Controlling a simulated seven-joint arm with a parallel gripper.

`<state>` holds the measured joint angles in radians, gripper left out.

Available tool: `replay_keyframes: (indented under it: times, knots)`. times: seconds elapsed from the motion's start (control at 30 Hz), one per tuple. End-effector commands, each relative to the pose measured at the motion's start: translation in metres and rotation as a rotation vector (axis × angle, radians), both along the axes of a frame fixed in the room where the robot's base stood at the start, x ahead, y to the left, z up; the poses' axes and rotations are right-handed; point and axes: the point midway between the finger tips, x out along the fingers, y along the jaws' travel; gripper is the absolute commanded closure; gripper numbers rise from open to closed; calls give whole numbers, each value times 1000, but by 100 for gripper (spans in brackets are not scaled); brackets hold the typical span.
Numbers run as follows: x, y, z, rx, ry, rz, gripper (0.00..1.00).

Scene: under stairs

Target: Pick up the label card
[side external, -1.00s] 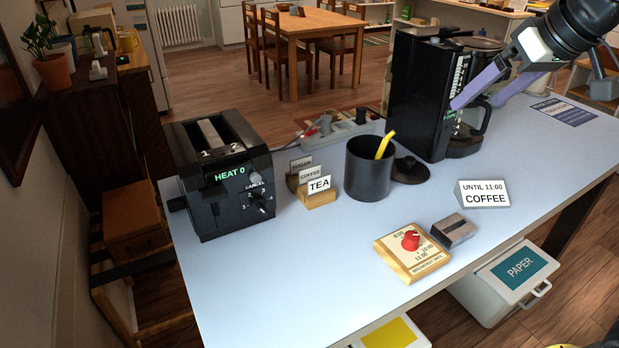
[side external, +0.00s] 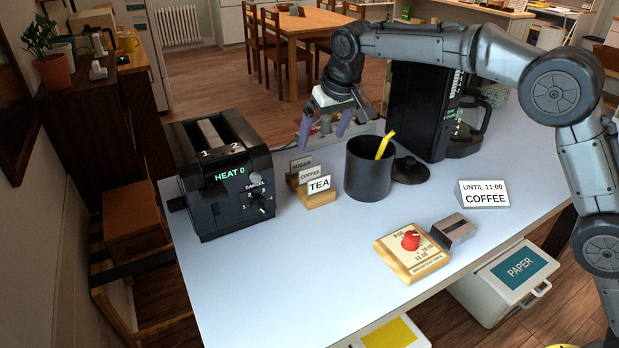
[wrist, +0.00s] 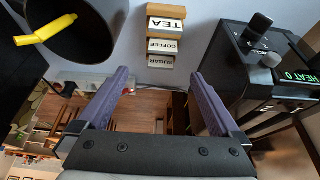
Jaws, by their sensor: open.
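Three small white label cards reading TEA (side external: 319,185), COFFEE (side external: 310,174) and SUGAR (side external: 301,163) stand one behind another on a stepped wooden holder (side external: 318,200). A separate wedge-shaped sign (side external: 484,194) reads UNTIL 11:00 COFFEE, further right. My gripper (side external: 322,133) is open and empty, pointing down above the far side of the holder. In the wrist view, the fingers of my gripper (wrist: 159,76) are spread, with the SUGAR card (wrist: 161,60) nearest the gap, then COFFEE (wrist: 163,45) and TEA (wrist: 166,24), all upside down.
A black toaster (side external: 223,170) stands left of the holder. A black cup (side external: 367,172) with a yellow item stands close on its right, a black lid (side external: 410,170) beside it. A coffee maker (side external: 418,110) is behind. The table's front left (side external: 280,270) is clear.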

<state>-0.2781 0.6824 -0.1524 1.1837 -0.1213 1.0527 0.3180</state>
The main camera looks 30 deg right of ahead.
Motion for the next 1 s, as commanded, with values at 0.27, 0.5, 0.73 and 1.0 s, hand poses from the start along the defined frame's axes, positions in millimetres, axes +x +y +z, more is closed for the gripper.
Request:
replay_keyframes:
  times: [0.27,0.5,0.73,1.0]
  knots:
    - [19,0,-48,-1,3,0,0]
    - [29,0,-70,0,0,0,0]
    - [37,4,-91,-1,3,1,0]
    - [49,6,-117,2,-2,1,0]
